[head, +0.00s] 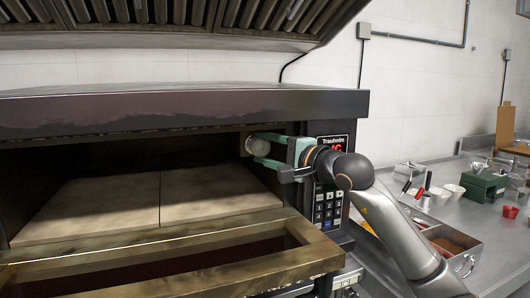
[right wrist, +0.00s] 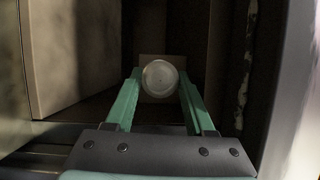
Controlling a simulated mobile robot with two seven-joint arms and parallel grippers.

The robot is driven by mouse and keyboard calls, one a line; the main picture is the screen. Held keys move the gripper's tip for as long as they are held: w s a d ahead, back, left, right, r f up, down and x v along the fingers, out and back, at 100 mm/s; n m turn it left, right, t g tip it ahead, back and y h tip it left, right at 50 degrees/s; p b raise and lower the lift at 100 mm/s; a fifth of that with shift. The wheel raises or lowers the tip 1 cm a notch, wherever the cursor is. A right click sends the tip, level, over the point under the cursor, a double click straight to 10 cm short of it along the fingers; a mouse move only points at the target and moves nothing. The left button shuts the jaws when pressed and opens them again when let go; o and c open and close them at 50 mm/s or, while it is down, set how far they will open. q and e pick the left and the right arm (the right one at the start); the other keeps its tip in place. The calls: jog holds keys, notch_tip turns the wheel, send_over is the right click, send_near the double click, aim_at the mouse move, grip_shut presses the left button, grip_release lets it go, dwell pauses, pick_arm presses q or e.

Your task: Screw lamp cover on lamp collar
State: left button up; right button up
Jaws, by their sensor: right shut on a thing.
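The lamp cover (head: 258,146) is a pale round piece at the right inner wall of the open oven (head: 180,110). My right gripper (head: 264,147) reaches in from the right past the control panel, with its green fingers at the cover. In the right wrist view the cover (right wrist: 160,78) sits between the two fingertips (right wrist: 160,82), and the gripper is shut on it. A square plate (right wrist: 160,60) shows behind the cover. The lamp collar itself is hidden behind the cover, so I cannot tell whether the threads engage. My left gripper is not in view.
The oven's lowered door (head: 190,262) lies in front, and two stone slabs (head: 120,205) cover its floor. A keypad panel (head: 328,206) is beside my right gripper. A steel counter (head: 470,205) with bowls, a green box (head: 484,184) and a metal tray stands at the right.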

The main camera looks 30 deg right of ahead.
jog(key=shift+m+t+b, duration=0.8)
jog(key=shift+m+b, duration=1.1)
jog(key=shift+b, duration=0.15)
jog(key=shift+r+m, duration=0.1)
jog(key=shift+m, duration=0.3)
jog(key=shift+r, duration=0.1)
jog(key=o, duration=0.9)
jog(key=shift+s, duration=0.1)
jog(key=o, duration=0.4)
jog(key=shift+c, duration=0.8)
jog(key=shift+o, duration=0.6)
